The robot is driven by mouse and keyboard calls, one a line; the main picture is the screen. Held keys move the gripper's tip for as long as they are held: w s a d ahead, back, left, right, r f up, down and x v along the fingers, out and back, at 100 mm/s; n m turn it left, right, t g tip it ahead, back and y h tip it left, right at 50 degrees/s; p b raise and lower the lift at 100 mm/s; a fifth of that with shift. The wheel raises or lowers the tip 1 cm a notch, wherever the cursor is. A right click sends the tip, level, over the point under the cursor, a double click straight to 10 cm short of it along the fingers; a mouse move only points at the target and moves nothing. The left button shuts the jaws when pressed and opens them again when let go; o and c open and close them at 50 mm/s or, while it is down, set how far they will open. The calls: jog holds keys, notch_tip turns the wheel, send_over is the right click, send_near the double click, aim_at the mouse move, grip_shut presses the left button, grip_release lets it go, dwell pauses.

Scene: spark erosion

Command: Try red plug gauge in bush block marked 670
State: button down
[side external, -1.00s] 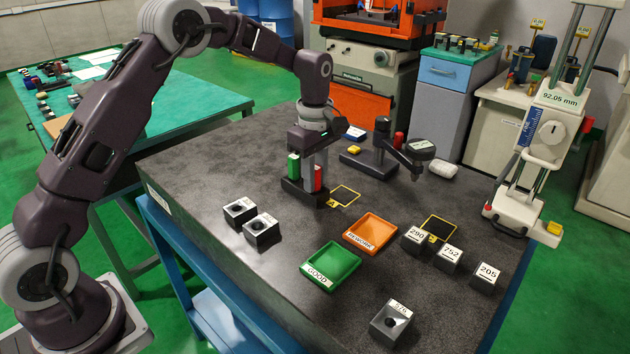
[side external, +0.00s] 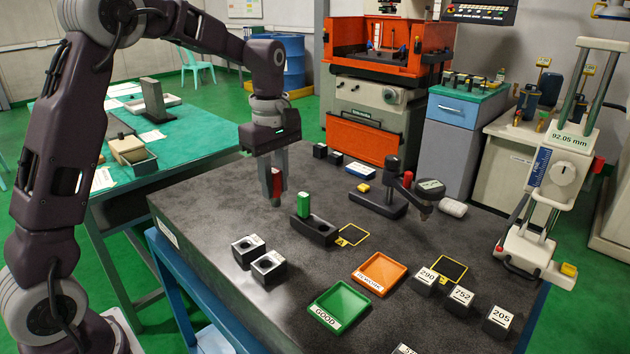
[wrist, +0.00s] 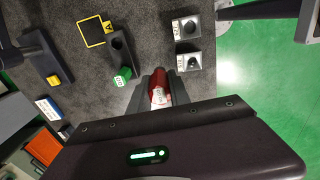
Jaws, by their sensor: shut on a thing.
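My gripper (side external: 275,198) is shut on the red plug gauge (side external: 277,181) and holds it above the table, left of the dark gauge stand (side external: 318,233). In the wrist view the red gauge (wrist: 161,88) sits between the fingers. The green plug gauge (side external: 303,204) stands in the gauge stand beside an empty hole. Two bush blocks with bores (side external: 248,250) (side external: 268,268) sit at the left front; their marks are too small to read. Blocks marked 290 (side external: 427,283), 752 (side external: 459,299) and 205 (side external: 498,319) stand at right. Another block (side external: 405,350) is mostly cut off by the bottom edge.
A green GOOD tray (side external: 340,306) and an orange tray (side external: 380,273) lie mid-front. A dial gauge stand (side external: 380,203) stands behind the gauge stand. A height gauge (side external: 550,190) stands at the far right. The table surface (side external: 220,215) left of my gripper is clear.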

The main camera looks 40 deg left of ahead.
jog(key=shift+s+a+f, duration=0.3)
jog(key=shift+s+f, duration=0.85)
jog(key=shift+s, duration=0.1)
jog(key=shift+s+a+f, duration=0.35)
jog(key=shift+s+f, duration=0.85)
jog(key=shift+s+a+f, duration=0.3)
jog(key=shift+s+f, duration=0.85)
jog(key=shift+s, duration=0.1)
jog(key=shift+f, duration=0.4)
jog(key=shift+r, duration=0.15)
jog(key=shift+r, duration=2.4)
